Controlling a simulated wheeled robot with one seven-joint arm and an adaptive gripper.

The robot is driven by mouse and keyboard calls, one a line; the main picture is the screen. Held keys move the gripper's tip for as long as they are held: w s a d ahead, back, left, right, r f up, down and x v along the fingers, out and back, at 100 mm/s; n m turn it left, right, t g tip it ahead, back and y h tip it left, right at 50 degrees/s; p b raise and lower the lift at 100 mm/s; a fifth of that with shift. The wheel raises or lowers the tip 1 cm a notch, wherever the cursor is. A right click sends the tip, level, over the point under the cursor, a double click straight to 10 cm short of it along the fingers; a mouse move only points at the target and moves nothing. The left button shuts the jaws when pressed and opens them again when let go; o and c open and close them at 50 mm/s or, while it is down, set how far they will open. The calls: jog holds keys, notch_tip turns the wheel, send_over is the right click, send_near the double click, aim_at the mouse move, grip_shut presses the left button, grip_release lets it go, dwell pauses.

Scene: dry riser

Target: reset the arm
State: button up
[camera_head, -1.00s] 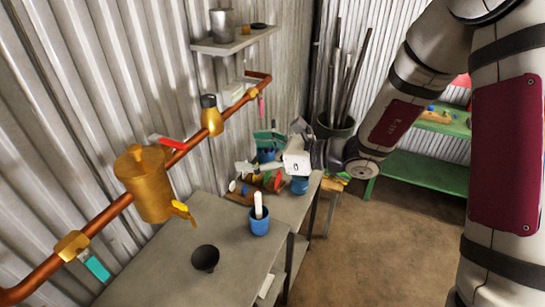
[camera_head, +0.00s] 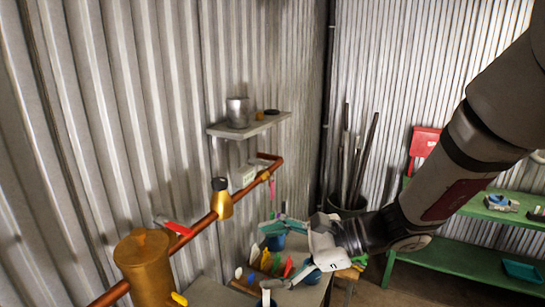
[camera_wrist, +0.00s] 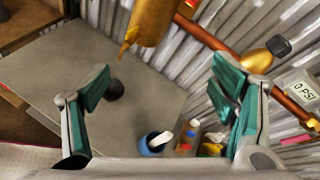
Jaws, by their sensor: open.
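My gripper (camera_head: 270,254) is at the lower middle of the head view, its teal-padded fingers spread and pointing left. In the wrist view my gripper (camera_wrist: 165,84) has its two fingers wide apart with nothing between the pads. It is above the grey bench (camera_wrist: 60,65). My arm reaches in from the upper right in the head view. A blue cup (camera_wrist: 151,145) holding a white object and a dark funnel (camera_wrist: 115,90) stand on the bench below.
A copper pipe (camera_head: 200,226) runs along the corrugated wall with a brass vessel (camera_head: 146,265) and a brass fitting (camera_head: 221,205). A small shelf (camera_head: 250,125) holds a metal can. Coloured items (camera_head: 268,264) lie near the gripper. A green bench (camera_head: 460,265) stands at right.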

jog(key=s+d+r+n+g+h+b, duration=0.1)
jog(key=s+d+n+g+h+b, duration=0.1)
jog(key=s+d+n+h, duration=0.55)
jog(key=s+d+r+n+t+h+b, duration=0.1)
jog(key=s+d+r+n+t+h, duration=0.1)
jog(key=d+n, duration=0.2)
jog(key=s+d+r+n+t+h, duration=0.2)
jog(key=d+n+t+h, duration=0.1)
jog(key=d, duration=0.4)
jog(key=shift+s+d+n+h+b, duration=0.15)
jog(key=shift+d+n+h+b, duration=0.1)
jog(key=shift+n+h+b, duration=0.1)
